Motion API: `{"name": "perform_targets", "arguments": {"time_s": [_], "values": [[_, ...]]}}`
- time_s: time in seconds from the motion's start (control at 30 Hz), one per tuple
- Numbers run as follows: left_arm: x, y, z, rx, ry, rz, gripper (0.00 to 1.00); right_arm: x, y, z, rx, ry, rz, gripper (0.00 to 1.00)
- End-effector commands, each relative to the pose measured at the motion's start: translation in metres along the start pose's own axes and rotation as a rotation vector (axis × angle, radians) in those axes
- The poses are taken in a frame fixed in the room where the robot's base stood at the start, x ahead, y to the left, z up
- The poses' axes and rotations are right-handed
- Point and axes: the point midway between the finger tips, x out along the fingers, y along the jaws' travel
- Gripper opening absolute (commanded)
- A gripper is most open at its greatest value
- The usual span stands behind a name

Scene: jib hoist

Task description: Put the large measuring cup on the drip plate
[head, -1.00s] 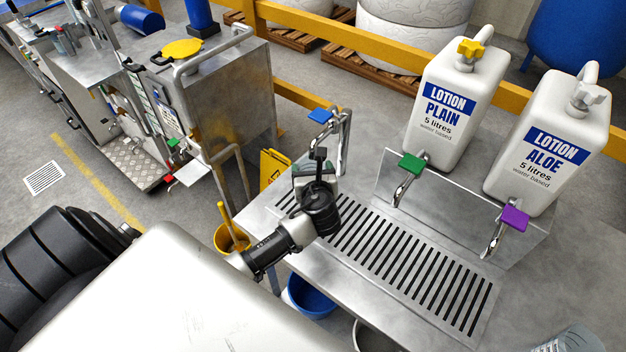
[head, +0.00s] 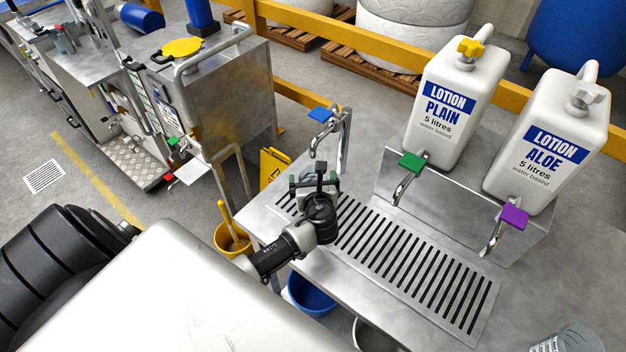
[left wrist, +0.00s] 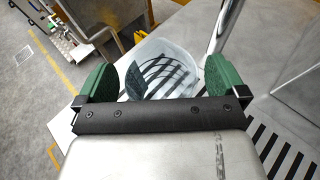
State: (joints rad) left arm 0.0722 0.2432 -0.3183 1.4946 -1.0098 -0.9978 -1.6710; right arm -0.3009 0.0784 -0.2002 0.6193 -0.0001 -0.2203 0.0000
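The slotted drip plate (head: 408,262) lies in the steel bench below the taps. My left gripper (head: 315,181) is over its far left end. In the left wrist view my left gripper (left wrist: 160,80) is open, its green pads wide apart. A translucent cup (left wrist: 165,60) shows between and beyond the pads, with dark slots visible through or under it. I cannot tell its size or whether the pads touch it. A clear cup with markings (head: 572,340) stands at the bottom right of the head view, partly cut off. My right gripper is out of view.
A blue-handled tap (head: 322,115) stands just behind my left gripper. Green (head: 412,162) and purple (head: 514,217) taps project from the lotion containers over the plate's back side. A blue bucket (head: 310,295) and yellow bucket (head: 229,238) are below the bench. The plate's middle is clear.

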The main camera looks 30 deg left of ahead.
Motion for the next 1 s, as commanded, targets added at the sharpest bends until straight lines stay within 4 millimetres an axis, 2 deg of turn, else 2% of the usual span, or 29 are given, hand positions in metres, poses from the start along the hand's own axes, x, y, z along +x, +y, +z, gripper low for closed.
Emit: {"name": "perform_targets", "arguments": {"time_s": [0.27,0.37,0.73,0.9,1.0], "values": [[-0.004,0.0,0.002,0.0,0.0,0.0,1.0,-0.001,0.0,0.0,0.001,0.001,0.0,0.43],[-0.017,0.0,0.001,-0.001,0.001,-0.003,1.0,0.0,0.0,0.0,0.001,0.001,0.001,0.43],[-0.093,0.0,0.001,-0.002,0.001,-0.001,1.0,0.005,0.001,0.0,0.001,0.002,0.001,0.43],[-0.114,0.0,0.001,-0.001,0.0,0.0,1.0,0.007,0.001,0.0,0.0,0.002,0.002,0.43],[-0.119,0.0,0.002,-0.002,0.0,0.0,1.0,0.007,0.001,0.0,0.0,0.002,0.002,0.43]]}}
